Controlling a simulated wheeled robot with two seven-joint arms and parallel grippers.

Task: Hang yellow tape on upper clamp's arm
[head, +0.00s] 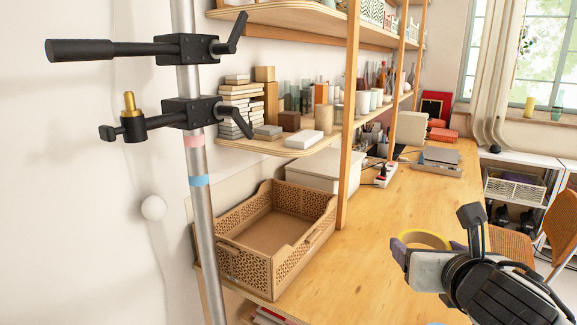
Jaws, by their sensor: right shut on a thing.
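A metal pole stands at the left with two black clamps on it. The upper clamp (187,48) has a long black arm (82,49) that points left. The lower clamp (184,112) carries a brass-coloured stud. My right gripper (438,243) is at the lower right, above the wooden worktop, and is shut on the yellow tape (424,238). The tape is a ring, partly hidden by the gripper. It is well to the right of the pole and lower than both clamps. My left gripper is not in view.
A brown open crate (325,215) sits on the worktop (375,235) beside the pole. Wooden shelves (262,146) with boxes and jars rise behind the pole. A wicker chair (512,244) stands at the right. The space left of the pole is clear, in front of a white wall.

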